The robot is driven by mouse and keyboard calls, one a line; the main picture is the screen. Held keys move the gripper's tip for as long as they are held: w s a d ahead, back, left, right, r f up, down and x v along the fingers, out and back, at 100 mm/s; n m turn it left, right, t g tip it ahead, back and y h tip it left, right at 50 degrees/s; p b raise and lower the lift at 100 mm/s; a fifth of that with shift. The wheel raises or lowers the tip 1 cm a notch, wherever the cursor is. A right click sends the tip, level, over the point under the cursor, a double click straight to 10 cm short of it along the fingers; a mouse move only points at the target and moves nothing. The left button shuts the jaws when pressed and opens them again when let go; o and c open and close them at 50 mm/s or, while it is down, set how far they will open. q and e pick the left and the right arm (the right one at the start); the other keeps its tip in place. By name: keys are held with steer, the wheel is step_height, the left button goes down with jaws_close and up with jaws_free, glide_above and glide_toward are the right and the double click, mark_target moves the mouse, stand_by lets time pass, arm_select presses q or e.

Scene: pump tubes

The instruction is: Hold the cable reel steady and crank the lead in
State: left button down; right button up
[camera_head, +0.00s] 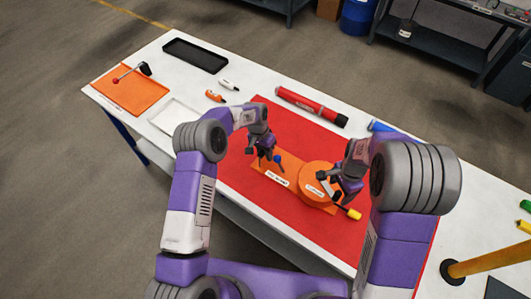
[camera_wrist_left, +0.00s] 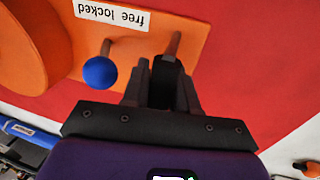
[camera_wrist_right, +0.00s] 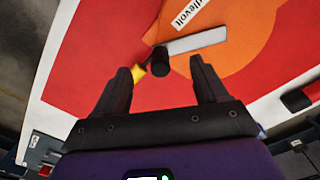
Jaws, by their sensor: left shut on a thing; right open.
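The cable reel has an orange drum (camera_head: 313,178) on an orange base plate (camera_head: 287,168), lying on a red mat. A label (camera_wrist_left: 112,15) on the plate reads "free locked", beside a blue-knobbed lever (camera_wrist_left: 99,72). My left gripper (camera_head: 257,154) is shut on an orange-brown post (camera_wrist_left: 174,44) at the plate's end. My right gripper (camera_head: 338,187) is open over the drum. In the right wrist view, the crank's grey arm (camera_wrist_right: 198,41) and black knob (camera_wrist_right: 161,62) show between its fingers, apart from both. The lead's yellow end (camera_head: 354,213) lies beside the drum.
On the white table (camera_head: 260,83) are a red tube (camera_head: 311,105), a black tray (camera_head: 195,55), an orange mat (camera_head: 128,90) and two markers. A yellow post (camera_head: 490,262) stands at the right.

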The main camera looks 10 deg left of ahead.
mark_target(339, 192)
steer(key=shift+r, duration=1)
steer(key=shift+c, duration=0.3)
steer(key=shift+c, duration=0.5)
steer(key=n, duration=0.3)
steer(key=shift+r+n, duration=0.3)
steer(key=shift+r, duration=0.1)
steer(key=n, duration=0.2)
steer(key=r+n, duration=0.1)
steer(key=n, duration=0.4)
steer(key=r+n, duration=0.1)
steer(key=n, duration=0.1)
steer(key=shift+n, duration=0.4)
steer(key=shift+f, duration=4.9)
steer(key=shift+c, duration=0.2)
